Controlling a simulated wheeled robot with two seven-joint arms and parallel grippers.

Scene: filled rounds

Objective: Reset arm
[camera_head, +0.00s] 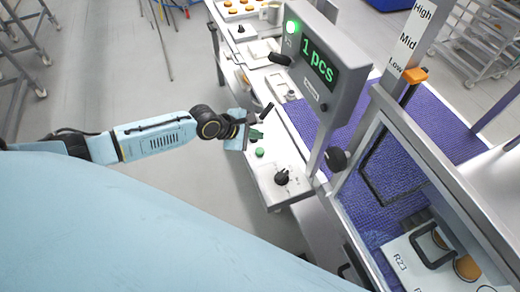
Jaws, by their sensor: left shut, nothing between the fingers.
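My left arm comes in from the left, stretched out over the floor towards the white machine panel. My left gripper (256,124) is at the panel's left edge, close to a green button (259,152) and a black knob (282,177). Its fingers are small and dark here; they look closed, with nothing seen between them. I cannot tell whether it touches the panel. My right gripper is not in view.
A display (318,62) reading "1 pcs" with a lit green lamp stands above the panel. A purple conveyor belt (430,125) runs behind it.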

